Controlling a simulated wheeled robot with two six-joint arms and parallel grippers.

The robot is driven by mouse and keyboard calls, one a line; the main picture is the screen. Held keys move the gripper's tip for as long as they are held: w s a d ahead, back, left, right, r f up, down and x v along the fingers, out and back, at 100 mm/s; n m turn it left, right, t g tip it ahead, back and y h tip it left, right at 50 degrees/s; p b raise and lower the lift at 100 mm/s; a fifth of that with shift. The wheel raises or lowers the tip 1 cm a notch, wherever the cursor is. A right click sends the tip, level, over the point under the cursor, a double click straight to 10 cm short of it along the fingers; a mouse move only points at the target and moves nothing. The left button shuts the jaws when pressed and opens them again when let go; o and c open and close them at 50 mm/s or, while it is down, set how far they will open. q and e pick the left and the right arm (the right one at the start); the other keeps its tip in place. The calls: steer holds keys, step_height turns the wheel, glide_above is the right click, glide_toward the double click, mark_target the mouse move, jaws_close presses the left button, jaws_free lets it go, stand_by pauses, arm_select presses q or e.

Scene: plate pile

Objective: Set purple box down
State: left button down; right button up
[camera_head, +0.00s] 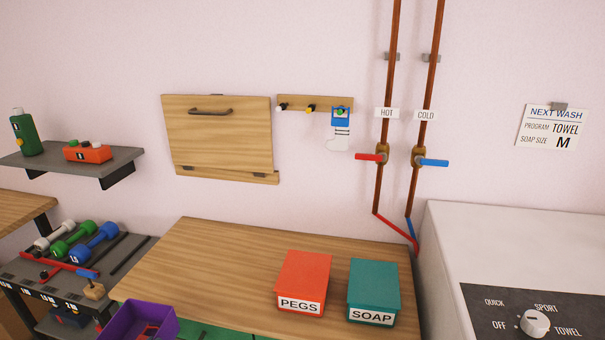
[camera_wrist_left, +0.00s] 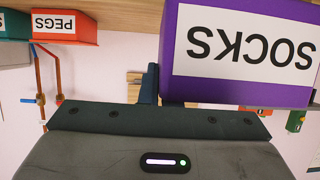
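The purple box (camera_head: 128,318) is open-topped, at the bottom left of the head view, over the table's near left corner, with something red inside. In the left wrist view, which is upside down, the purple box (camera_wrist_left: 240,82) fills the upper right with its SOCKS label. My left gripper (camera_wrist_left: 151,86) has its dark fingers at the box's side wall and appears shut on it; part of the fingers is hidden. I cannot tell whether the box touches the table. The wooden table (camera_head: 200,265) carries a green patch (camera_head: 208,333) right of the box. My right gripper is not in view.
A red PEGS box (camera_head: 303,278) and a teal SOAP box (camera_head: 374,285) stand on the table's right half. The table's left and middle are bare. A dumbbell rack (camera_head: 75,272) is at left; a white washer (camera_head: 520,240) is at right.

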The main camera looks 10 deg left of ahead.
arm_select(q)
steer(key=shift+w+a+n, duration=0.1)
steer(key=shift+w+n, duration=0.2)
steer(key=shift+w, duration=0.1)
steer(key=shift+w+f+y, duration=0.1)
steer(key=shift+w+y, duration=0.25)
steer(key=shift+y, duration=0.15)
steer(key=w+d+r, duration=0.3)
steer(key=w+d, duration=0.7)
steer(key=d, duration=0.4)
steer(key=shift+w+d+h, duration=0.25)
steer(key=shift+w+h, duration=0.15)
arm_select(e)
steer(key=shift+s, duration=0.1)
